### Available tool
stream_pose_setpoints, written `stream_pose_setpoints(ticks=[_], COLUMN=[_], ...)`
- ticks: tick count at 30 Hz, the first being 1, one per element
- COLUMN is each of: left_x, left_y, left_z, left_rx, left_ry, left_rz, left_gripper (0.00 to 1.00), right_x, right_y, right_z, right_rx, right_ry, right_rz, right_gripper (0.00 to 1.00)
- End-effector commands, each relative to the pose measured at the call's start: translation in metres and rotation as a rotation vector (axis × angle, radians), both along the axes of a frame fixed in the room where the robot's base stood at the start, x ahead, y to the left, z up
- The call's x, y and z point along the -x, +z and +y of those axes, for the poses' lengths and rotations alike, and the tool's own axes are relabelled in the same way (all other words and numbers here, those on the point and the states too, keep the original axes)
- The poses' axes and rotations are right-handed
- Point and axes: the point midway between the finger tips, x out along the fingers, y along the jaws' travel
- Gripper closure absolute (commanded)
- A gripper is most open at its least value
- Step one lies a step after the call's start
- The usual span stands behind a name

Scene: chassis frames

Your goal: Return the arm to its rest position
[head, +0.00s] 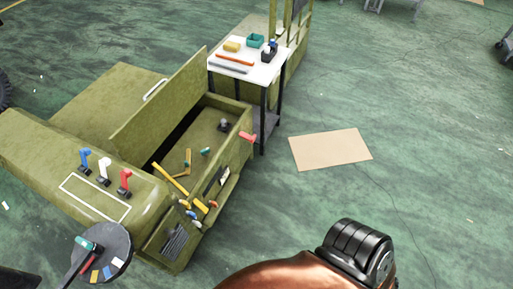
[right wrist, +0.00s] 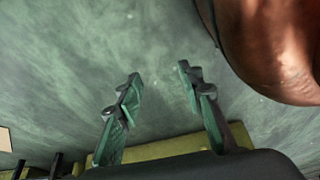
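My right gripper (right wrist: 158,85) shows in the right wrist view with its two fingers spread apart and nothing between them. Behind it are the green floor and an olive edge. In the head view, part of my right arm (head: 285,272), copper-coloured with a black ribbed joint (head: 357,250), comes in at the bottom. The right gripper itself is not visible in the head view. My left gripper shows in neither view.
A white-topped table (head: 270,70) holds small items. A cardboard sheet (head: 330,149) lies on the floor (head: 430,110), which is open to the right.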

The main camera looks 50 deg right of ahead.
Motion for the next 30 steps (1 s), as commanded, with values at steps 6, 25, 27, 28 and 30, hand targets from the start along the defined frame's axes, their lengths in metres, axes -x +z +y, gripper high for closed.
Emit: stream_pose_setpoints(ticks=[6,25,27,28,30], left_x=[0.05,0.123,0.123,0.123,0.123], left_y=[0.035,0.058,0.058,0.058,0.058], left_z=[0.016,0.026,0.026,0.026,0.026], left_rx=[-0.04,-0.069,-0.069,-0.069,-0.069], left_ry=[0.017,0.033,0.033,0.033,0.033], left_rz=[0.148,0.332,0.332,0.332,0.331], left_gripper=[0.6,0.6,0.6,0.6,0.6], right_x=[0.05,0.124,0.123,0.123,0.123], right_y=[0.035,0.058,0.058,0.058,0.058], right_z=[-0.017,-0.027,-0.027,-0.027,-0.027], right_rx=[0.041,0.069,0.069,0.07,0.069], right_ry=[-0.017,-0.033,-0.033,-0.032,-0.033], right_rz=[0.148,0.332,0.332,0.332,0.332], right_gripper=[0.65,0.65,0.65,0.65,0.65])
